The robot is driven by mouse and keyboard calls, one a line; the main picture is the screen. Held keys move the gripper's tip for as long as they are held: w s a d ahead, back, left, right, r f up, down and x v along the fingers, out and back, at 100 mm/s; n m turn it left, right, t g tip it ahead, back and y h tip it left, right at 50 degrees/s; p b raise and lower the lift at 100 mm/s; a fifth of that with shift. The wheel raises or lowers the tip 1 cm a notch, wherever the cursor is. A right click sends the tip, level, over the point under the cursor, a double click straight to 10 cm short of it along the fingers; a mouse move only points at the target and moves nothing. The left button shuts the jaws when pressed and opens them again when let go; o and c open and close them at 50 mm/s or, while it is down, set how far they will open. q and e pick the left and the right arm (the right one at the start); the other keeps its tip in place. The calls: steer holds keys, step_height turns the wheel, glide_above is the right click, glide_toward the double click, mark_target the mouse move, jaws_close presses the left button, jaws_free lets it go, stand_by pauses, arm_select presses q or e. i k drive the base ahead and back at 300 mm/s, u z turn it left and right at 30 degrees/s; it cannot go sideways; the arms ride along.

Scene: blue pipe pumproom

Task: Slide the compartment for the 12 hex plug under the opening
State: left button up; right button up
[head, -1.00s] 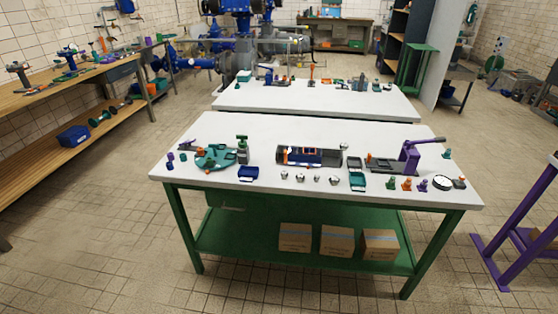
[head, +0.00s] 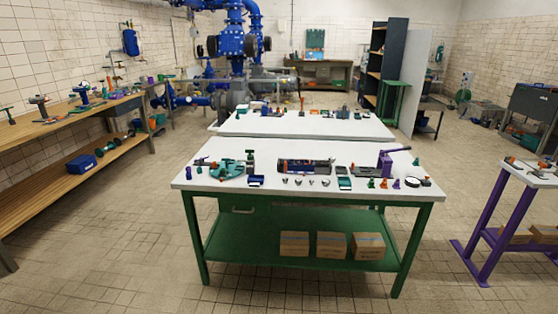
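A dark tray-like device (head: 318,166) with a grey cylindrical body and an orange part at its left lies at the middle of the near white table (head: 230,183). Which part of it is a compartment or an opening is too small to tell. Several small metallic pieces (head: 298,181) lie in a row in front of it; I cannot tell whether any is a 12 hex plug. Neither of my grippers is in view.
Left of the device are a teal round fixture (head: 226,169) and a blue tray (head: 256,181). Right are a teal tray (head: 345,184), a purple-handled press (head: 386,161) and a round gauge (head: 412,182). Cardboard boxes (head: 331,244) sit on the green shelf. Floor in front is clear.

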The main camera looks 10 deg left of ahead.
mark_target(291, 166)
steer(key=u, duration=0.65)
steer(key=i, duration=1.55)
steer(key=z, duration=0.6)
steer(key=i, duration=0.45)
steer(key=z, duration=0.35)
